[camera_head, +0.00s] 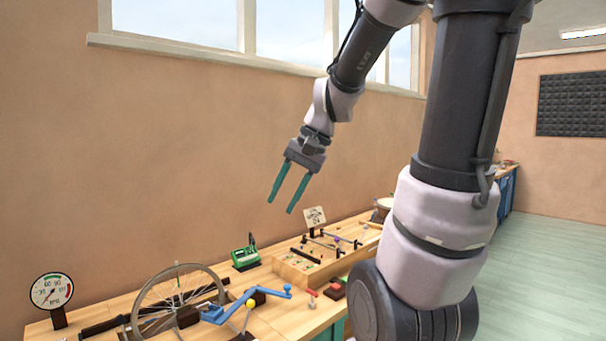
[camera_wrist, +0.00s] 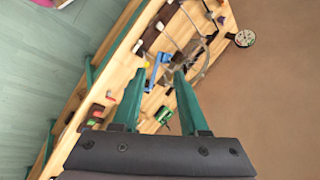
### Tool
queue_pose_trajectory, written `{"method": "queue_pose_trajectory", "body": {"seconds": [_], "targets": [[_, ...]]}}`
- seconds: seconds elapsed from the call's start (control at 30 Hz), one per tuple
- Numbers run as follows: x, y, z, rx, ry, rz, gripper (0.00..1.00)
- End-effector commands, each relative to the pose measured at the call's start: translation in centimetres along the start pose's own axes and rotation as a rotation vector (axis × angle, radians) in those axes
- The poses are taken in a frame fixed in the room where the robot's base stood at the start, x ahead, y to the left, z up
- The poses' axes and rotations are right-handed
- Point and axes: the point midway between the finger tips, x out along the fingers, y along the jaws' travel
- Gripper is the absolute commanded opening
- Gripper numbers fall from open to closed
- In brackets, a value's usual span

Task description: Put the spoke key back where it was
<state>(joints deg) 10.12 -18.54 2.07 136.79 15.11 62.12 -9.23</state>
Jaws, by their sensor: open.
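I cannot make out the spoke key for certain; several small tools on the bench are too small to tell apart. My gripper (camera_head: 280,206) has teal fingers spread apart with nothing between them, high above the bench and pointing down. In the wrist view, my gripper (camera_wrist: 159,74) shows open over the bench. A spoked wheel (camera_head: 214,274) stands on the bench at the left, beside a blue crank-like part (camera_head: 262,292). A wooden rack (camera_head: 295,273) carrying several small dark, coloured-ended rods lies further right, with a small sign card (camera_head: 314,216) behind it.
A round dial gauge (camera_head: 52,291) stands at the bench's left end. A green device (camera_head: 245,256) sits near the wall. A dark block with a red top (camera_head: 335,288) is near the front edge. The air around my gripper is clear; green floor lies to the right.

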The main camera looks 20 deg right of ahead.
Motion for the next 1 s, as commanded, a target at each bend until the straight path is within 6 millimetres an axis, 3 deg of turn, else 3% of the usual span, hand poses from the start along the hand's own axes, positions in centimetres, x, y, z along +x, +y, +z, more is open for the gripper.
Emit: {"method": "queue_pose_trajectory", "body": {"seconds": [0.03,0.2,0.37,1.0], "targets": [[-1.5,0.0,1.2,-0.062,0.064,0.008,0.43],[-5.0,0.8,3.4,-0.211,0.246,0.030,0.43],[-7.0,1.4,4.5,-0.290,0.353,0.030,0.43],[-7.5,1.6,4.8,-0.311,0.386,0.029,0.43]]}}
